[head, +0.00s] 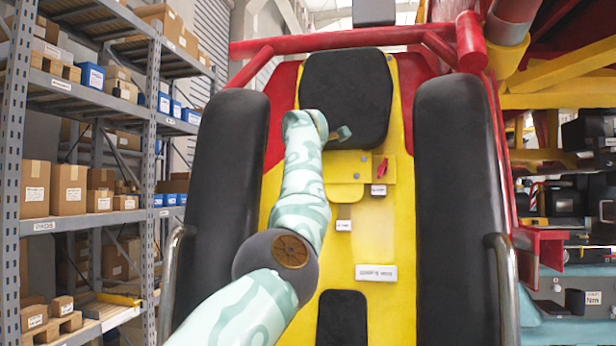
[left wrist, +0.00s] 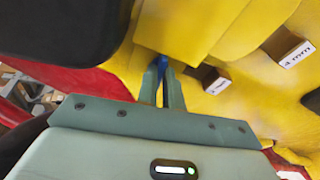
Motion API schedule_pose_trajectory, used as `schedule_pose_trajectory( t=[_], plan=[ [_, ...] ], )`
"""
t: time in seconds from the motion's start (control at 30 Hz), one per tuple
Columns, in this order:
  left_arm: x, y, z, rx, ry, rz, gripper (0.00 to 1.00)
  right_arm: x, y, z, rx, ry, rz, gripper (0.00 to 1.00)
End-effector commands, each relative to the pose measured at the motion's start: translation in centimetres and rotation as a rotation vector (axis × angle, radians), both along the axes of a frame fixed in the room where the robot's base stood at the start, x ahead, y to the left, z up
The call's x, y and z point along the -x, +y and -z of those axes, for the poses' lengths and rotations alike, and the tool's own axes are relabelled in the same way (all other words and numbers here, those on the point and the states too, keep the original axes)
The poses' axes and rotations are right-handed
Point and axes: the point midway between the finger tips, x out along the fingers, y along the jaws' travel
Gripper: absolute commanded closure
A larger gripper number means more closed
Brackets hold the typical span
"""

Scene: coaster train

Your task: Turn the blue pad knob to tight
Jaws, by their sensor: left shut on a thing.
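The blue pad knob (left wrist: 165,66) shows as a small blue piece between the fingertips in the left wrist view, by the edge of a yellow panel. My left gripper (left wrist: 162,80) is shut on it, and the fingers cover most of it. In the head view my left gripper (head: 342,133) is in front of the lower part of the black headrest pad (head: 347,80), and I cannot make out the knob there. The knob's angle and any marking for tight are hidden or too small to read. My right gripper is in neither view.
A red lever (head: 382,167) sits right of the gripper on the yellow seat back. Small labelled blocks (head: 343,225) and a white label plate (head: 376,272) are below. Black side bolsters (head: 232,165) flank the seat. Shelves of boxes (head: 72,190) stand at left.

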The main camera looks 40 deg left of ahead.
Motion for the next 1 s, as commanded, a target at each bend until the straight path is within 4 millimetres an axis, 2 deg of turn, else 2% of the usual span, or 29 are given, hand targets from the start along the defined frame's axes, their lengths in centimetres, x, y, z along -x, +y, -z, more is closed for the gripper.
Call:
schedule_pose_trajectory(
  t=[0.03,0.3,0.93,1.0],
  plan=[
    [-0.1,-0.1,0.4,-0.024,0.014,0.01,1.0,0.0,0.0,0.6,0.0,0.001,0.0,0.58],
    [-0.1,-0.1,0.4,-0.128,0.074,0.038,1.0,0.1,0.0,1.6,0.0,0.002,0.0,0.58],
    [-0.1,-0.2,0.4,-0.168,0.098,0.049,1.0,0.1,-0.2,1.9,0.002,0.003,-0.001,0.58],
    [-0.1,-0.2,0.4,-0.168,0.098,0.049,0.75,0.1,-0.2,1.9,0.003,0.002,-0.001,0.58]
  ],
)
